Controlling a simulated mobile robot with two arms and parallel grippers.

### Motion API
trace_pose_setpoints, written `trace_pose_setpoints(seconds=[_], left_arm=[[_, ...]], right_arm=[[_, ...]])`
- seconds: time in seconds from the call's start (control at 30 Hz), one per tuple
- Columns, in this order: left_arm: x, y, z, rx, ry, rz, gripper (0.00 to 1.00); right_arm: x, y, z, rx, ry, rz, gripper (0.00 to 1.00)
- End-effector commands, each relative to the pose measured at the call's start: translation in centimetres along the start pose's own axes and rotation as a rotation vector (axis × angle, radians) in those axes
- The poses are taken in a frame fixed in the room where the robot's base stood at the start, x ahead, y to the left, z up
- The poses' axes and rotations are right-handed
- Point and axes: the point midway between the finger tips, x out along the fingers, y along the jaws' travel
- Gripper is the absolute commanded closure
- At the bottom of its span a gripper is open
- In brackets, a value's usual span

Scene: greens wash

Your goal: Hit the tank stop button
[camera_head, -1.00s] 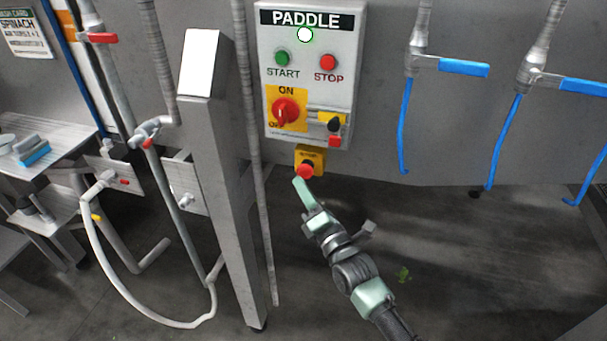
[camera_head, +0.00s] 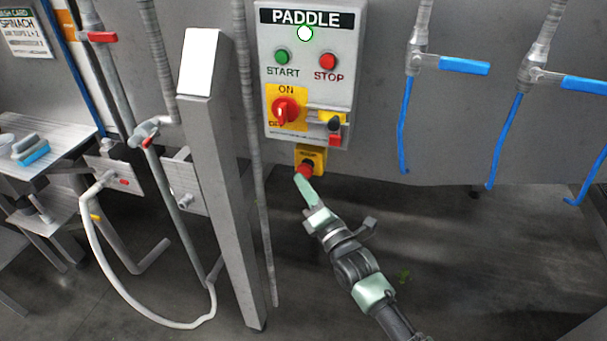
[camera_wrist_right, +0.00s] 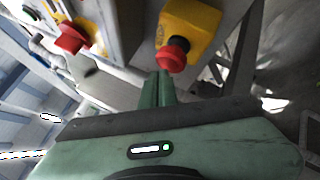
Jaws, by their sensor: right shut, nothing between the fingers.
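A red mushroom button (camera_head: 306,166) on a yellow box (camera_head: 315,154) sits just below the grey PADDLE panel (camera_head: 345,60). My right gripper (camera_head: 301,178) is shut and empty, and its pale green fingertips overlap the lower edge of this button in the head view. In the right wrist view the same button (camera_wrist_right: 172,54) on its yellow box (camera_wrist_right: 195,25) is just beyond the shut fingertips (camera_wrist_right: 158,75). I cannot tell whether they touch. The button's label is not readable. My left gripper is not in view.
The panel carries a green START button (camera_head: 282,57), a red STOP button (camera_head: 328,61) and a red rotary switch (camera_head: 285,110). A slanted metal post (camera_head: 222,180) stands left of my right arm. Blue-handled valves (camera_head: 463,66) hang to the right. The floor below is mostly open.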

Motion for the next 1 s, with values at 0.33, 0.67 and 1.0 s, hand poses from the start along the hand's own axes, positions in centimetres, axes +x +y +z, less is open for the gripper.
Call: trace_pose_setpoints(seconds=[0.33,0.67,1.0], left_arm=[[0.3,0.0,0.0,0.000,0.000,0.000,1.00],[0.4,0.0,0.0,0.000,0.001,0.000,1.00],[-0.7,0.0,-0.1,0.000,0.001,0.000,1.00]], right_arm=[[0.3,-0.2,0.3,-0.002,-0.001,0.000,1.00],[0.5,-0.3,0.5,-0.001,-0.001,0.000,1.00],[-0.4,0.5,-0.1,0.001,-0.001,-0.001,1.00]])
